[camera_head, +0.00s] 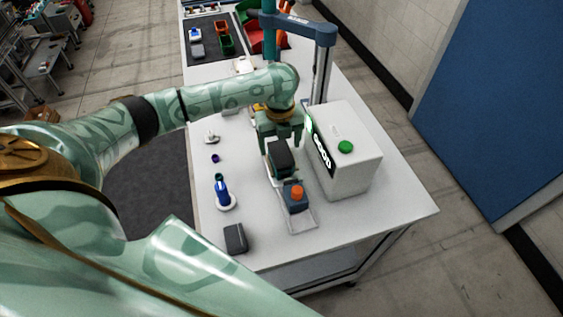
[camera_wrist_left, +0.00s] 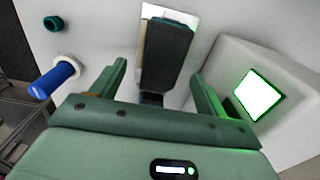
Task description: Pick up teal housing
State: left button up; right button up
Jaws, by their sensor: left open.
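The teal housing (camera_head: 281,158) is a dark teal block on a pale fixture strip on the white table. In the left wrist view the housing (camera_wrist_left: 168,52) shows between and beyond my fingers. My left gripper (camera_head: 282,136) points down over the far end of the housing. Its fingers (camera_wrist_left: 160,72) are spread, with visible gaps to the housing on both sides, and hold nothing. I cannot tell how far the fingertips are above it. My right gripper is not in view.
A white box (camera_head: 347,172) with a green button and lit screen stands close on the right. A grey-blue unit with an orange button (camera_head: 297,194) sits nearer. A blue cylinder (camera_head: 222,190) and dark box (camera_head: 235,238) stand left. Clear table lies between.

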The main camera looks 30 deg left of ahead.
aim_at(282, 153)
pick_arm(q)
jog(key=f, duration=0.1)
jog(key=f+b, duration=0.1)
jog(key=f, duration=0.2)
jog(key=shift+w+d+f, duration=0.15)
jog(key=shift+d+f, duration=0.05)
jog(key=shift+d, duration=0.05)
jog(key=shift+r, duration=0.1)
jog(key=c, duration=1.2)
